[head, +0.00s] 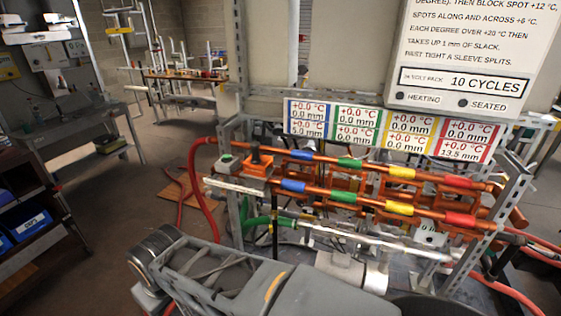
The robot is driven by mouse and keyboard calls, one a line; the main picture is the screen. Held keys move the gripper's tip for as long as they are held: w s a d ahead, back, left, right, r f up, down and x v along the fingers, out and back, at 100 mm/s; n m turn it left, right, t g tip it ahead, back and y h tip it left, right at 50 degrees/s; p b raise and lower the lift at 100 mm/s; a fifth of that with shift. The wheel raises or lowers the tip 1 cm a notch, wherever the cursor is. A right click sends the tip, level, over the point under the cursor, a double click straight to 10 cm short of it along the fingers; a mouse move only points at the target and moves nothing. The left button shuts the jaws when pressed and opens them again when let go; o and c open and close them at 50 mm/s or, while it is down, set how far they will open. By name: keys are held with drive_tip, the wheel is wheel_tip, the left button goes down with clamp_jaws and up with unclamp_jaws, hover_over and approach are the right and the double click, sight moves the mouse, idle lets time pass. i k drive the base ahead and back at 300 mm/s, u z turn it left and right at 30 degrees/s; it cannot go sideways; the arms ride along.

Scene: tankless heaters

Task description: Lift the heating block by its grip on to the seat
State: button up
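An orange block with a dark upright grip (257,160), which looks like the heating block, sits at the left end of the copper pipe rack. Two copper pipes (325,159) run to the right from near it, each with blue, green, yellow and red sleeves. I cannot tell which part is the seat. My grey arm (235,275) crosses the bottom of the head view, below and in front of the rack. I cannot make out my gripper's fingers in this view.
Readout panels (390,126) above the pipes show +0.0 °C; the lower red one reads 13.5 mm. A sign (478,60) has HEATING and SEATED lamps, both dark. A red hose (197,180) loops left of the rack. Open floor (110,215) lies left.

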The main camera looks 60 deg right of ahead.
sight(255, 164)
drive_tip(key=z, duration=1.3)
drive_tip(key=k, duration=0.15)
drive_tip(key=z, duration=0.45)
drive_tip(key=i, duration=1.3)
drive_tip(key=u, duration=0.7)
